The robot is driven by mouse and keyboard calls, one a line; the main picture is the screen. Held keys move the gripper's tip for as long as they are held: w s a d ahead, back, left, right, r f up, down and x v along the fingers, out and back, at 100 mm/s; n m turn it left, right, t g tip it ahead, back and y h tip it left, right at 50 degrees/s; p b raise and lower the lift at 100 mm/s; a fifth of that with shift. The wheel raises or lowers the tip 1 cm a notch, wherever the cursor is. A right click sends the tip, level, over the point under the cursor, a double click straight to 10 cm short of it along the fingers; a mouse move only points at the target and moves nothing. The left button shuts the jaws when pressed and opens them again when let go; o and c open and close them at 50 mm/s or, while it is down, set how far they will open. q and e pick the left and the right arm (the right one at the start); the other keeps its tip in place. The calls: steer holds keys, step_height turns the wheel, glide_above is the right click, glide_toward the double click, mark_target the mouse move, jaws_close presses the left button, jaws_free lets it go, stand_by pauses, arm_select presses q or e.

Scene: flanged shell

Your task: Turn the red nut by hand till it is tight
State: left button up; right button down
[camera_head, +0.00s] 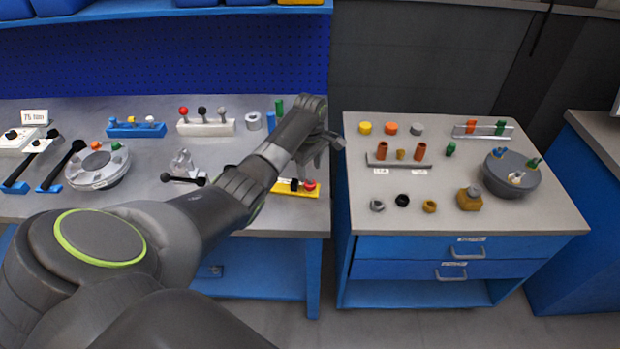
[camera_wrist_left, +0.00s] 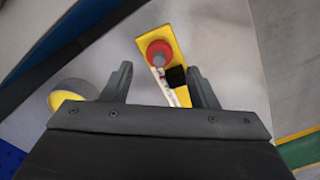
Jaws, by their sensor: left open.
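The red nut (camera_head: 309,186) looks like a round red piece at the right end of a yellow block (camera_head: 285,193), near the right edge of the left bench. In the left wrist view the red nut (camera_wrist_left: 158,52) shows a paler centre and sits on the yellow block (camera_wrist_left: 152,38). A black piece (camera_wrist_left: 176,77) is beside it. My left gripper (camera_head: 325,150) is open and empty, above the bench edge near the yellow block. In the left wrist view the nut appears ahead of the gap between the fingers (camera_wrist_left: 159,72), not touched by them. My right gripper is out of view.
A gap separates the left bench (camera_head: 235,212) from the blue drawer cabinet (camera_head: 460,215). The cabinet top carries loose fittings and a grey bowl-shaped shell (camera_head: 511,180). A round flange (camera_head: 97,168), a clamp (camera_head: 183,165) and a knob rack (camera_head: 205,127) stand on the bench.

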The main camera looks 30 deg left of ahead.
mark_target(310, 183)
arm_select(q)
steer(key=shift+f, duration=2.55)
steer(key=c, duration=1)
steer(key=shift+r+m+p, duration=0.2)
steer(key=shift+m+p, duration=0.1)
steer(key=shift+p, duration=0.15)
steer(key=shift+m+p, duration=0.4)
steer(key=shift+m, duration=0.1)
steer(key=shift+f, duration=0.2)
steer(key=o, duration=1)
